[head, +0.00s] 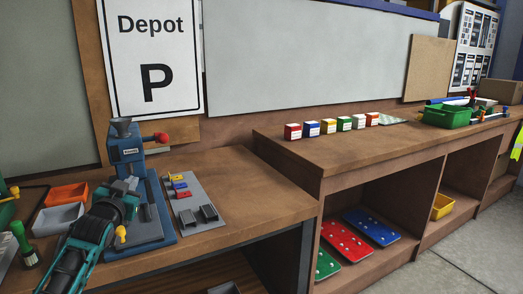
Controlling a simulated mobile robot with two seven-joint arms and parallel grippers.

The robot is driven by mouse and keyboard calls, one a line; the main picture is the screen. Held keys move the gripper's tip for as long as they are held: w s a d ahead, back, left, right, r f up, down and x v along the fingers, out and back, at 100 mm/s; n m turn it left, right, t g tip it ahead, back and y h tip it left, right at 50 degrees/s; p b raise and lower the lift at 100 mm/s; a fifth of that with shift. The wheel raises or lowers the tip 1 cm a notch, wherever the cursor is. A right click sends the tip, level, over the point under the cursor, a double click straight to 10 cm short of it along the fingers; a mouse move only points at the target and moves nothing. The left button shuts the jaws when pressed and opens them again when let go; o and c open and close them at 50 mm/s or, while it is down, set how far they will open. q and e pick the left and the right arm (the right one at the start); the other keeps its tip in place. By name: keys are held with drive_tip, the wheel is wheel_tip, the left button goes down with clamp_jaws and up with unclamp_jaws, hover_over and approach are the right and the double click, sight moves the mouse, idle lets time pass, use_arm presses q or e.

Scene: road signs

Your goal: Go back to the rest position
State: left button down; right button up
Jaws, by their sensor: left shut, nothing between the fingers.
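My left arm comes in from the lower left, and its gripper (130,186) is above the left bench, in front of the blue machine (126,150). The gripper is shut with nothing seen in it. It hides part of the machine's blue base. The machine has a grey funnel on top and a red knob on its right side. My right gripper is not in view.
A grey plate (197,199) with small coloured parts lies right of the machine. Orange (67,194) and grey (58,218) bins and a green-handled tool (22,242) are at left. The higher right bench (370,148) carries coloured boxes and a green bin (446,116).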

use_arm(q)
drive_tip(key=shift+g+h, duration=0.7)
drive_tip(key=shift+g, duration=0.2)
drive_tip(key=s+d+f, duration=0.1)
drive_tip(key=s+f, duration=0.1)
drive_tip(key=f, duration=0.1)
drive_tip(key=s+d+f, duration=0.2)
drive_tip(key=f, duration=0.2)
drive_tip(key=s+d+f, duration=0.1)
drive_tip(key=s+f, duration=0.1)
drive_tip(key=f, duration=0.2)
drive_tip(key=shift+s+d+f, duration=0.1)
drive_tip(key=shift+d+f, duration=0.15)
drive_tip(key=shift+d, duration=0.1)
drive_tip(key=s+d+f+g, duration=0.1)
drive_tip(key=s+d+f, duration=0.3)
drive_tip(key=s, duration=0.6)
drive_tip(key=s+d+f+g+h, duration=0.1)
drive_tip(key=s+d+f, duration=0.3)
drive_tip(key=s+f, duration=0.4)
drive_tip(key=s+d+f+g+h, duration=0.1)
drive_tip(key=s+d+f+g, duration=0.2)
drive_tip(key=s, duration=1)
wheel_tip(320, 180, down, 4)
drive_tip(key=shift+s+d+r, duration=0.2)
drive_tip(key=shift+d+r, duration=0.05)
drive_tip(key=shift+d, duration=0.4)
